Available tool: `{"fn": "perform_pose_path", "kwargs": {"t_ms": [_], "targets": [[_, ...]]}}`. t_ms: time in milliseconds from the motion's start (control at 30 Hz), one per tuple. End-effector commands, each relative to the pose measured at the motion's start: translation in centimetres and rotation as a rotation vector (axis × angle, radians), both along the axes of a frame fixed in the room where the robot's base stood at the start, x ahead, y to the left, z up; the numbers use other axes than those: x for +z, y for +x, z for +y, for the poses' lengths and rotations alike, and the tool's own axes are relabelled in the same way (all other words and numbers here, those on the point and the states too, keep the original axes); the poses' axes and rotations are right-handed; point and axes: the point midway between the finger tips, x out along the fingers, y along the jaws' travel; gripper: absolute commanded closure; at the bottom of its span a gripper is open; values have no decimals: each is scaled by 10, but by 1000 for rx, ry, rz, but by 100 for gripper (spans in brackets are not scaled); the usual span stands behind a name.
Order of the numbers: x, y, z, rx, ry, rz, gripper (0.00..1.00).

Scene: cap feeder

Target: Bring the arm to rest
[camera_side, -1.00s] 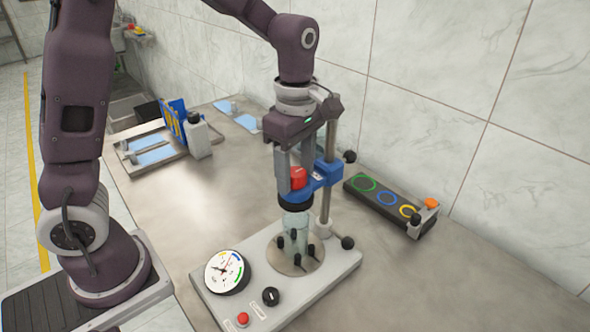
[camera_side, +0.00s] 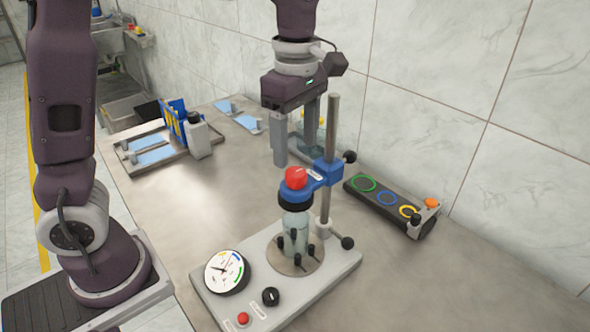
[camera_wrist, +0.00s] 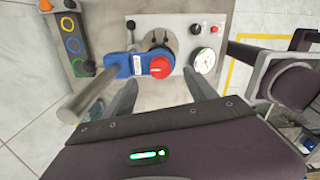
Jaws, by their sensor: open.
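My gripper (camera_side: 295,152) is open and empty. It hangs above the capping stand, with its fingertips a little higher than the red knob (camera_side: 296,178) and apart from it. The red knob sits on the stand's blue arm (camera_side: 325,175), above a black collar (camera_side: 290,199). A clear bottle (camera_side: 295,226) stands upright under the collar, among black pegs on the base (camera_side: 330,265). In the wrist view, the two fingers (camera_wrist: 163,92) show apart, with the red knob (camera_wrist: 160,67) beyond them and nothing between. The bottle is mostly hidden there.
The stand's metal post (camera_side: 331,130) rises close beside my gripper. A dial (camera_side: 227,272) and red button (camera_side: 243,319) are on the base. A ringed dark feeder (camera_side: 385,203) lies right. A white bottle (camera_side: 197,137) and blue rack (camera_side: 174,115) stand back left.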

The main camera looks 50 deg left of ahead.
Motion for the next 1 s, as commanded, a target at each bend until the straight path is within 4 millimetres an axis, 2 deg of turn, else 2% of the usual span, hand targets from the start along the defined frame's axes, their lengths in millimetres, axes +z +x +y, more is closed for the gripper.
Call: {"fn": "perform_pose_path", "kwargs": {"t_ms": [100,367,467,567,633,700,800,900,1000], "targets": [[7,0,0,0,0,-1,35],[8,-1,0,-2,-1,0,35],[19,-13,2,-104,-16,-33,35],[44,-54,7,-436,-25,-138,35],[55,-91,9,-750,18,-231,35],[58,-126,11,-1049,102,-306,35],[50,-164,12,-1401,254,-359,35],[40,-185,13,-1625,375,-363,35],[35,-193,13,-1725,433,-356,35]]}}
